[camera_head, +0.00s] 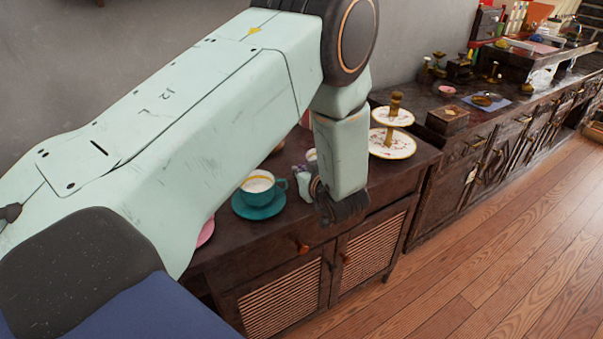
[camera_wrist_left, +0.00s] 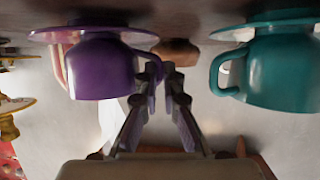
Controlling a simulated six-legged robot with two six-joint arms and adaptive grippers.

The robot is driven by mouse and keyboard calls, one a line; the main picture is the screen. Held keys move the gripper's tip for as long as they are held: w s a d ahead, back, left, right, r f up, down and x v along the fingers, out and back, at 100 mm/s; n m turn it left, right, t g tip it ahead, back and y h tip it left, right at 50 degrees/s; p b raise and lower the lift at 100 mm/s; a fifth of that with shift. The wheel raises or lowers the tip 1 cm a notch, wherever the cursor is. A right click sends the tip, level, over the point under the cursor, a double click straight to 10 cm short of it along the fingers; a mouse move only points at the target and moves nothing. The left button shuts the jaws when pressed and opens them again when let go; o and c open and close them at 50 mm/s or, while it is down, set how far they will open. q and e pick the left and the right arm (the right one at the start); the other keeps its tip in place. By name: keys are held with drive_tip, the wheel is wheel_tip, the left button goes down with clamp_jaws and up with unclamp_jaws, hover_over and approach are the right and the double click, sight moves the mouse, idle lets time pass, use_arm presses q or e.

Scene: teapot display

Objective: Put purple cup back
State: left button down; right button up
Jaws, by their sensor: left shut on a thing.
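The purple cup (camera_wrist_left: 100,70) shows in the left wrist view, which is upside down. It is against its purple saucer (camera_wrist_left: 45,35); I cannot tell whether a small gap separates them. My left gripper (camera_wrist_left: 166,72) is shut on the cup's handle. In the head view my left gripper (camera_head: 312,188) hangs over the dark cabinet (camera_head: 262,250), and the wrist hides most of the purple cup. My right gripper is not in view.
A teal cup (camera_head: 258,183) on a teal saucer (camera_head: 258,210) stands left of my gripper. A tiered plate stand (camera_head: 392,145) is on the right. A pink plate (camera_head: 206,232) is partly behind my arm. A wooden box (camera_head: 447,120) is on the farther counter.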

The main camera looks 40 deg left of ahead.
use_arm(q)
drive_tip(key=shift+s+d, duration=0.1)
drive_tip(key=c, duration=1.5)
unclamp_jaws()
drive_tip(key=shift+f, duration=0.1)
drive_tip(key=shift+r, duration=0.3)
drive_tip(key=shift+s+d+r+p, duration=0.15)
drive_tip(key=shift+d+p, duration=0.2)
drive_tip(key=shift+p, duration=0.15)
drive_tip(key=p+v, duration=0.8)
drive_tip(key=v, duration=0.3)
drive_tip(key=shift+p, duration=0.35)
